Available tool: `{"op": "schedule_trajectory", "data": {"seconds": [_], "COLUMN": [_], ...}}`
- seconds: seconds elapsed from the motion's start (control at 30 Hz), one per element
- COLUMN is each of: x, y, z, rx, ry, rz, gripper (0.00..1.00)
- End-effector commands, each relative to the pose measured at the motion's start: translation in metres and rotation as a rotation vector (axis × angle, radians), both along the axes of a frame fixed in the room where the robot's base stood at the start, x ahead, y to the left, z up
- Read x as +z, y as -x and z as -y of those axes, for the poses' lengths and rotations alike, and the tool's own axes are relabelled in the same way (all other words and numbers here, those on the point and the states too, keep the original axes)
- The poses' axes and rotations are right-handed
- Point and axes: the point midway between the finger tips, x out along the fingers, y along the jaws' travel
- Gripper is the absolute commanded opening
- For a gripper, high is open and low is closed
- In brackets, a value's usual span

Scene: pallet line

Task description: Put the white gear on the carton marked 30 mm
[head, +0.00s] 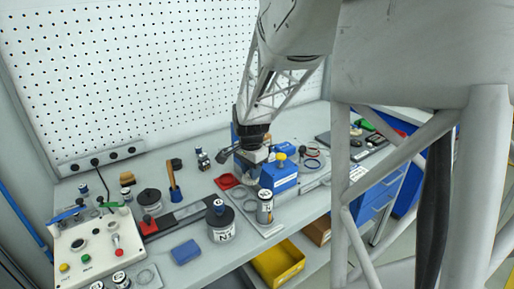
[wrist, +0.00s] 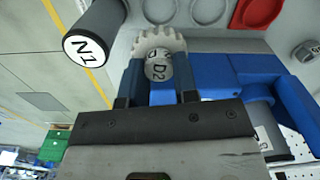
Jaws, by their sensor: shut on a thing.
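A whitish toothed gear (wrist: 152,42) sits at my fingertips in the wrist view, with a round face marked D2 in front of its middle. My gripper (wrist: 160,76) is shut on the gear, one blue-grey finger on each side. The gear is not clear in the head view. I cannot read 30 mm on any carton in these frames.
A dark cylinder marked N1 (wrist: 92,45) stands close beside the gear in the wrist view. A red tray (head: 228,182) lies near my gripper. A dark jar (head: 220,222) and a small canister (head: 265,207) stand at the front. A control box (head: 98,245) is at left.

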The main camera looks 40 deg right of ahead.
Motion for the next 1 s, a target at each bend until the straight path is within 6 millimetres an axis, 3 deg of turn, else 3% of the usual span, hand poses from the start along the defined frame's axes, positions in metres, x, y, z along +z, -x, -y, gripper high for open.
{"op": "schedule_trajectory", "data": {"seconds": [0.4,0.7,1.0], "x": [0.101,0.155,0.163], "y": [0.000,0.000,-0.022], "z": [0.000,0.000,0.014], "rx": [0.000,0.000,0.005], "ry": [0.002,0.001,0.000], "rz": [0.002,0.001,-0.001], "gripper": [0.05,0.05,0.05]}}
